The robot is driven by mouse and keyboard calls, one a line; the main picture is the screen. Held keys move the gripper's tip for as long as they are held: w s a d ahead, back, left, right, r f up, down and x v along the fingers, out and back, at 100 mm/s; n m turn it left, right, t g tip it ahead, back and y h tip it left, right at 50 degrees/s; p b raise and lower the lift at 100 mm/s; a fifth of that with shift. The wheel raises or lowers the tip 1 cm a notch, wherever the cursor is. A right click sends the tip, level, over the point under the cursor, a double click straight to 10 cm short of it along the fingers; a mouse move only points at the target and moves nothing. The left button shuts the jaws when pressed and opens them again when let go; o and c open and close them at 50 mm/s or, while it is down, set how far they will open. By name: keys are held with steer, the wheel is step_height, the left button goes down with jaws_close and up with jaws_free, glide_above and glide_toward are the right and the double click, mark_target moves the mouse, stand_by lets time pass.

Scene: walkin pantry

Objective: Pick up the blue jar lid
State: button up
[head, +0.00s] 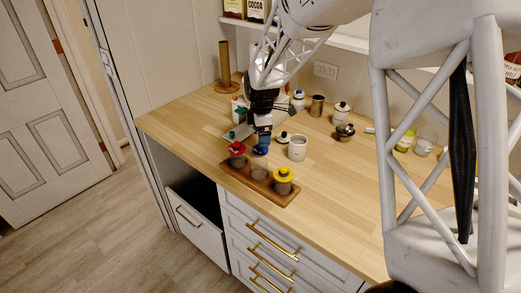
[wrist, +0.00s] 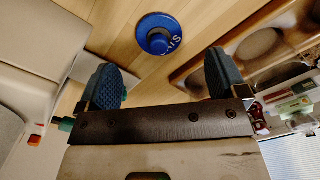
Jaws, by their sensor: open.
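The blue jar lid (head: 260,150) lies on the wooden counter just behind the middle of the jar tray. In the wrist view the blue lid (wrist: 158,35) shows a round centre knob and pale lettering on its rim. It sits ahead of and between my two fingers, apart from both. My gripper (wrist: 163,80) is open and empty, its dark ridged pads spread wide. In the head view my gripper (head: 264,136) points down right by the lid; how much height is between them is hard to tell.
A dark wooden tray (head: 262,193) holds a red-lidded jar (head: 237,152), a lidless middle jar (head: 259,170) and a yellow-lidded jar (head: 283,179). A white mug (head: 297,149) stands close on the right. Canisters stand towards the wall. The counter's right front is clear.

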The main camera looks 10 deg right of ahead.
steer(key=shift+f, duration=0.25)
steer(key=shift+a+f, duration=0.1)
steer(key=shift+f, duration=2.45)
steer(key=c, duration=1)
